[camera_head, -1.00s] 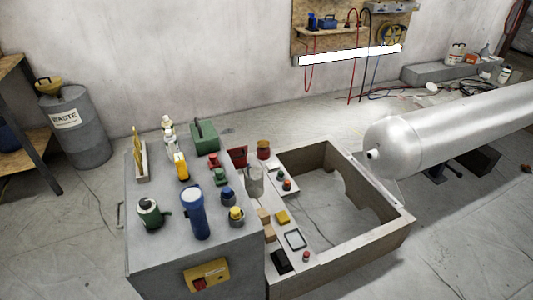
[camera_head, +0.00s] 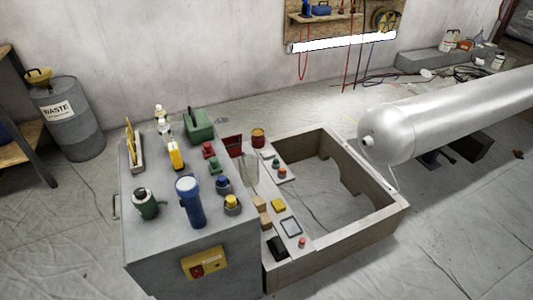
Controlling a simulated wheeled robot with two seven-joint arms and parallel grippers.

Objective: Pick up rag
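I cannot make out a rag for certain in the head view. A flat dark red piece (camera_head: 232,145) lies near the back right edge of the grey cabinet top (camera_head: 150,232); it is too small to tell what it is. Neither of my grippers is in view.
The cabinet top holds a blue flashlight (camera_head: 190,203), a green box (camera_head: 199,126), a dark green canister (camera_head: 145,203) and several small bottles. A wooden frame (camera_head: 375,237) adjoins it at right. A silver tank (camera_head: 445,115) lies beyond, and a waste drum (camera_head: 70,120) stands left.

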